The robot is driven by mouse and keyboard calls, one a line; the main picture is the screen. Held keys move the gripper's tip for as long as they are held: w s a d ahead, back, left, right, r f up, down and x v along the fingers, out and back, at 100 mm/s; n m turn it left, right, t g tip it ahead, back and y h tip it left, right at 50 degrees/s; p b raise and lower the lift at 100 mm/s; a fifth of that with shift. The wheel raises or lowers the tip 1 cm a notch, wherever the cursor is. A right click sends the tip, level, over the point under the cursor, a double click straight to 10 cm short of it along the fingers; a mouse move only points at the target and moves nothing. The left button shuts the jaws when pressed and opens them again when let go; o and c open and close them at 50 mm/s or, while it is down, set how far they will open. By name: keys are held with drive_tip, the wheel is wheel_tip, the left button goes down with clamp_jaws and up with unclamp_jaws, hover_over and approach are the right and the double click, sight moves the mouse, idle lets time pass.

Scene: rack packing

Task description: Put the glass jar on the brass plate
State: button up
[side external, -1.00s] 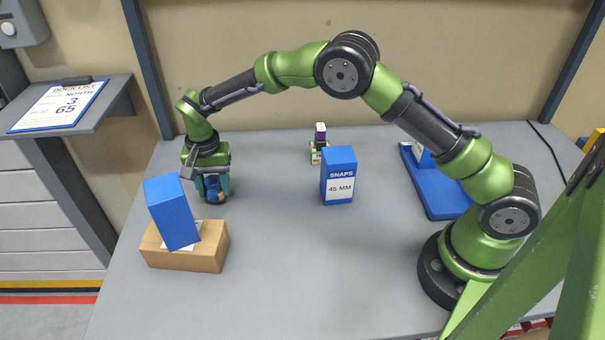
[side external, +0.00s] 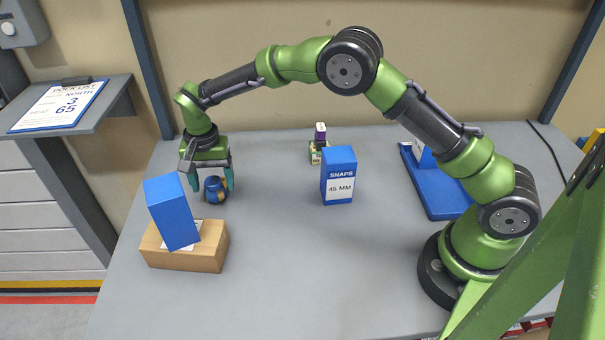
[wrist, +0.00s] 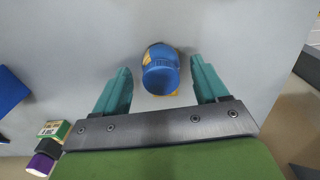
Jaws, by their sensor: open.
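A small dark-blue jar-like object (side external: 213,190), which I take for the glass jar, sits at the left of the grey table behind the wooden block. In the wrist view its blue round top (wrist: 161,76) shows between my fingers, with tan patches at its edges. I cannot tell whether these patches are its label, its contents or the brass plate under it. No brass plate shows clearly. My gripper (side external: 212,180) is open, its teal fingers on either side of the jar with gaps. It points down and holds nothing.
A blue box (side external: 172,213) leans tilted on the wooden block (side external: 185,258) just in front. A blue SNAPS box (side external: 338,172) stands mid-table, with a small stack (side external: 319,146) behind it. A blue tray (side external: 445,202) lies at right. The front middle is clear.

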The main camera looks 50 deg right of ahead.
wheel_tip(320, 180, up, 10)
wheel_tip(320, 180, up, 9)
drive_tip(key=n+t+y, duration=0.1)
drive_tip(key=t, duration=0.1)
hover_over(213, 182)
drive_tip(key=s+d, duration=0.5)
drive_tip(key=s+d+r+n+t+y, duration=0.1)
drive_tip(key=s+d+r+t, duration=0.2)
drive_tip(key=s, duration=0.5)
drive_tip(key=s+d+r+n, duration=0.2)
drive_tip(key=s+d, duration=0.2)
drive_tip(key=s, duration=0.4)
drive_tip(key=s+d+f+n+t, duration=0.1)
drive_tip(key=s+f+t, duration=0.1)
drive_tip(key=s, duration=0.5)
drive_tip(key=shift+s+d+f, duration=0.2)
drive_tip(key=shift+d+f, duration=0.2)
drive_tip(key=shift+f, duration=0.2)
